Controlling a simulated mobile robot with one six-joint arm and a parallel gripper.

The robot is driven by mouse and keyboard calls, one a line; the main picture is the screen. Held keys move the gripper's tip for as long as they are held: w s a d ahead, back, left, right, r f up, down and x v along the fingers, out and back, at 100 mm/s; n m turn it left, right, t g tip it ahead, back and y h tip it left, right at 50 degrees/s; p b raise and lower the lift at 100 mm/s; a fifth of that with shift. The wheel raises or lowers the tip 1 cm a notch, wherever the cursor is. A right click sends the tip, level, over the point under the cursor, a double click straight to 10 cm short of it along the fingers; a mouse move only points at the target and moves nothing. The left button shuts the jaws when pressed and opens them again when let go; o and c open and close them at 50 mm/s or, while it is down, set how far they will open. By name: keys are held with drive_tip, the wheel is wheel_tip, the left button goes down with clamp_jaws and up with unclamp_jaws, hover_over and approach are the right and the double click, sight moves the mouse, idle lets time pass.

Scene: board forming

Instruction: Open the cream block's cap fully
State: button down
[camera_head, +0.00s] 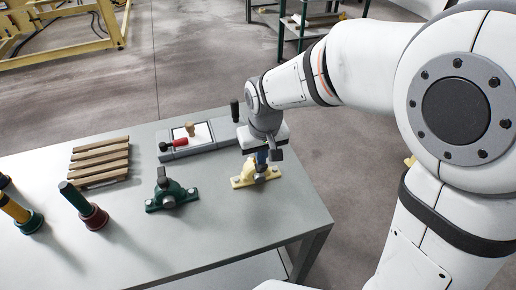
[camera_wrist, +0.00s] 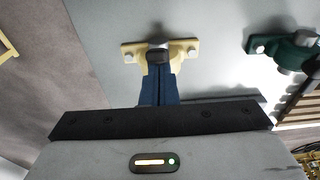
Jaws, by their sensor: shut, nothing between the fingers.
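The cream block (camera_head: 243,180) stands on the grey table near its right edge; it also shows in the wrist view (camera_wrist: 131,50), with a bolt head on each end. A dark cap-like part (camera_wrist: 158,55) shows at its middle, right at my fingertips. My gripper (camera_head: 262,158) is shut and empty over the block. Its blue fingers show in the wrist view (camera_wrist: 158,75), reaching to the dark part. I cannot tell whether they touch it. The fingers hide part of the block, and how far the cap is open cannot be told.
A green block (camera_head: 172,194) of similar shape stands left of the cream one. Behind are a grey tray (camera_head: 205,150) with a red-handled tool and a wooden slatted rack (camera_head: 101,162). Upright green and red-based posts (camera_head: 85,205) stand at the left. The table's front middle is clear.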

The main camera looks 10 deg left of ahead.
drive_tip(key=shift+w, duration=0.15)
drive_tip(key=shift+w+a, duration=0.3)
drive_tip(key=shift+w, duration=0.25)
drive_tip(key=shift+w+a+r+p, duration=0.25)
drive_tip(key=shift+w+r+p, duration=0.1)
drive_tip(key=shift+p, duration=0.1)
drive_tip(key=w+r, duration=0.1)
drive_tip(key=w+a+r, duration=0.1)
drive_tip(key=shift+w+a+r+p, duration=0.25)
drive_tip(key=shift+a+r+p, duration=0.05)
drive_tip(key=shift+r, duration=0.1)
wheel_tip(320, 180, up, 8)
drive_tip(key=s+d, duration=0.1)
drive_tip(key=s, duration=0.1)
drive_tip(key=s+d+m, duration=0.3)
drive_tip(key=d, duration=1.2)
drive_tip(key=s+d+f+m+t, duration=0.1)
drive_tip(key=s+d+f+m, duration=0.2)
drive_tip(key=s+d, duration=0.6)
drive_tip(key=d, duration=0.3)
drive_tip(key=shift+s+t+h+b, duration=0.35)
drive_tip(key=shift+t+h+b, duration=0.05)
